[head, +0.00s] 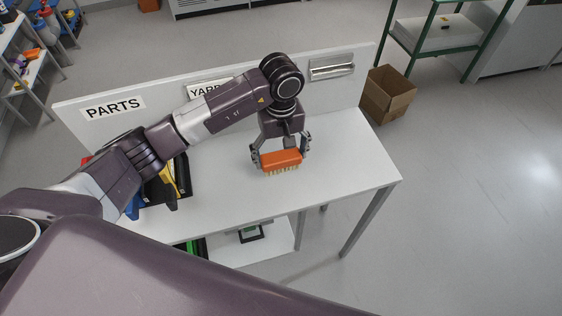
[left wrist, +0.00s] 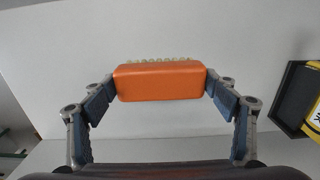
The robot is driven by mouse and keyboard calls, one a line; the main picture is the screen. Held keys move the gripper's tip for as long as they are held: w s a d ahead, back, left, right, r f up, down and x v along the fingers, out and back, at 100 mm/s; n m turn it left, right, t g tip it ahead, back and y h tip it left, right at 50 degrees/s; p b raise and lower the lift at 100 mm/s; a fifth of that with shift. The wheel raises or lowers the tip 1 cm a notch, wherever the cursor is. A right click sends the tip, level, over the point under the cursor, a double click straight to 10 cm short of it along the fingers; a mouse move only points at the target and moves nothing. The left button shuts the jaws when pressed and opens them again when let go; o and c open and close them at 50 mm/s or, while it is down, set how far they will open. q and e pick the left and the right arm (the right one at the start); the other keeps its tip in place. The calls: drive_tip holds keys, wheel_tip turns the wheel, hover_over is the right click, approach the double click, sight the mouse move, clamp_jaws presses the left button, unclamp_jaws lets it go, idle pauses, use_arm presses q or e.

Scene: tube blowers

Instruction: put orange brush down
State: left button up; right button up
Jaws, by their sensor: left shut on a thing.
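The orange brush (head: 281,159) has an orange block back and pale bristles that point down toward the white table (head: 350,165). My left gripper (head: 281,158) is shut on the brush, one finger at each short end. The left wrist view shows the orange back of the brush (left wrist: 160,81) between the two fingers of the left gripper (left wrist: 161,84), with the bristles at its far edge. The brush is over or on the right half of the table; I cannot tell whether the bristles touch the top. My right gripper is not in view.
A dark tray (head: 184,180) with a yellow item stands at the table's left, partly behind my arm. A back panel with a PARTS label (head: 113,107) runs along the far edge. The table's right part is clear. A cardboard box (head: 388,94) sits on the floor beyond.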

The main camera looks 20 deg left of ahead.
sight(281, 166)
use_arm(q)
wheel_tip(281, 166, down, 4)
drive_tip(key=shift+r+p, duration=0.1)
drive_tip(key=shift+p, duration=0.5)
drive_tip(key=shift+f, duration=0.3)
drive_tip(key=shift+f+b, duration=0.25)
drive_tip(key=shift+b, duration=0.1)
drive_tip(key=o, duration=1.1)
drive_tip(key=shift+r, duration=0.1)
drive_tip(key=shift+o, duration=0.2)
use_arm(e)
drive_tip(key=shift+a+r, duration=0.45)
use_arm(q)
drive_tip(key=shift+r, duration=0.1)
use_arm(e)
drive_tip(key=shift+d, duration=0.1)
